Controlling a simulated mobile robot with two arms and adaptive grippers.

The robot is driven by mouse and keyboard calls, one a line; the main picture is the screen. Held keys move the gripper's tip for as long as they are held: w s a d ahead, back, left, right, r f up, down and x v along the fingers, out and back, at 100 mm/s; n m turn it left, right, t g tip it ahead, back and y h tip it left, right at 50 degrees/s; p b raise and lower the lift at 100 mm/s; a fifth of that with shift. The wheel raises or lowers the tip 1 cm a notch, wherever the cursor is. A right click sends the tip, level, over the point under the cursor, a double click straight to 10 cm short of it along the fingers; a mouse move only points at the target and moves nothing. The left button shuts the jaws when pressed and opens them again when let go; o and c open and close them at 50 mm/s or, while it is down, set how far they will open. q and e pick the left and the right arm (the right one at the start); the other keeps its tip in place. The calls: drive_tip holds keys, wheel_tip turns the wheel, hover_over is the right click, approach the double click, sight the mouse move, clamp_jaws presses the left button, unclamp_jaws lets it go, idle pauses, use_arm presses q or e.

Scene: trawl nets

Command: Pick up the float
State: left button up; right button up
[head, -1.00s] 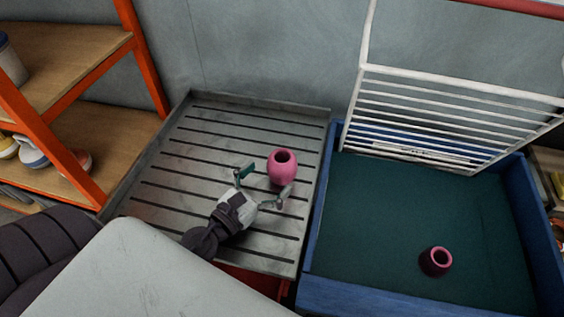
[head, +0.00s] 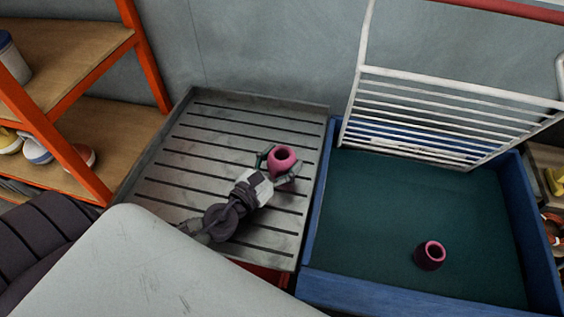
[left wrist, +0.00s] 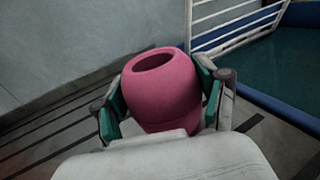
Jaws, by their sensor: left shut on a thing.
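The pink float (head: 282,158) is barrel-shaped with a dark hole in its top, and stands upright on the grey slotted tray (head: 215,140). My left gripper (head: 279,167) is shut on it, one finger on each side. In the left wrist view the float (left wrist: 160,88) sits between the green pads of the gripper (left wrist: 162,112). Its lower part is hidden by the gripper body, so I cannot tell whether it touches the tray. A second pink float (head: 430,256), darker, lies in the blue bin. My right gripper is not in view.
The blue-rimmed bin (head: 306,245) with a dark green floor stands right of the tray. A white rack (head: 440,112) rises at its back. An orange-framed shelf (head: 62,150) stands at the left. The tray's far left part is clear.

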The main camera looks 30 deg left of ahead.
use_arm(q)
drive_tip(key=shift+c, duration=1)
drive_tip(key=shift+r, duration=0.1)
